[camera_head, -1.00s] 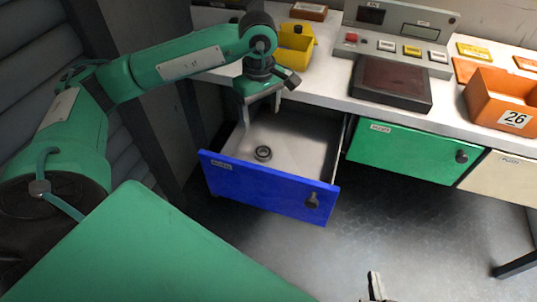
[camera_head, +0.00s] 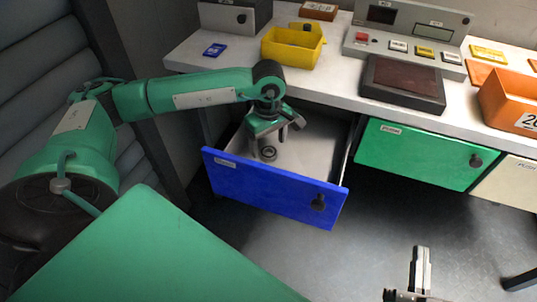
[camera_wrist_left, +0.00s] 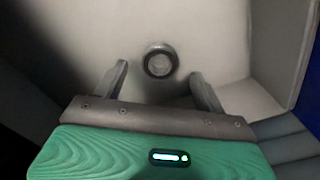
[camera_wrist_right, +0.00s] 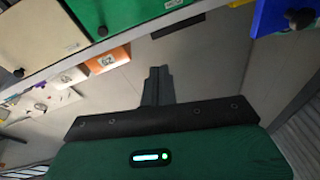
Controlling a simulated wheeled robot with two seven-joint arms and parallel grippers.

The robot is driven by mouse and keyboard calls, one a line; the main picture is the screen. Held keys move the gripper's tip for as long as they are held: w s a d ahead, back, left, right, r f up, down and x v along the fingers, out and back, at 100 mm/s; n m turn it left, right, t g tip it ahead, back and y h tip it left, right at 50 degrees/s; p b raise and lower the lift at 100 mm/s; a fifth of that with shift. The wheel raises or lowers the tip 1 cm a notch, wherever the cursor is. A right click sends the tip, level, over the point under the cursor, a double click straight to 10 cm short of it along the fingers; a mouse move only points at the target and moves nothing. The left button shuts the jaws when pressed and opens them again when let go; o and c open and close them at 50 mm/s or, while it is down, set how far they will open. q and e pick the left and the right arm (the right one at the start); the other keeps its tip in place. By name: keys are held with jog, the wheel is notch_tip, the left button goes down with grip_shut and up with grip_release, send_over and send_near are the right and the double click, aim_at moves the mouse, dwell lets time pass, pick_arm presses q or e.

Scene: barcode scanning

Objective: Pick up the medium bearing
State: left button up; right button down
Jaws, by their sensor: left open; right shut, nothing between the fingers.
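The medium bearing (camera_head: 269,152) is a small dark ring lying on the floor of the open blue-fronted drawer (camera_head: 270,190). In the left wrist view the bearing (camera_wrist_left: 160,61) lies ahead of and between the fingertips, apart from both. My left gripper (camera_head: 276,146) is inside the drawer, pointing down, open and empty; it also shows in the left wrist view (camera_wrist_left: 158,75). My right gripper (camera_head: 421,250) is shut and empty, low in the head view, away from the drawer; it also shows in the right wrist view (camera_wrist_right: 157,72).
The drawer's side walls stand close around my left gripper. A green drawer (camera_head: 420,154) beside it is shut. The white worktop (camera_head: 335,80) above carries a yellow bin (camera_head: 292,48), a dark pad (camera_head: 402,85), a button panel (camera_head: 410,40) and an orange bin (camera_head: 510,105).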

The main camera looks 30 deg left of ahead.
aim_at(268, 154)
pick_arm(q)
jog(key=shift+f, duration=1.4)
jog(key=c, duration=1.1)
pick_arm(e)
jog(key=shift+w+d+r+t, duration=0.1)
jog(key=shift+d+r+t, duration=0.1)
jog(key=shift+r+t, duration=0.35)
jog(key=shift+w+d+r+t, duration=0.15)
jog(key=shift+r+t, duration=0.2)
jog(key=shift+r, duration=0.35)
pick_arm(q)
jog(key=shift+r, duration=0.1)
jog(key=shift+c, duration=0.2)
pick_arm(e)
jog(key=shift+s, duration=0.1)
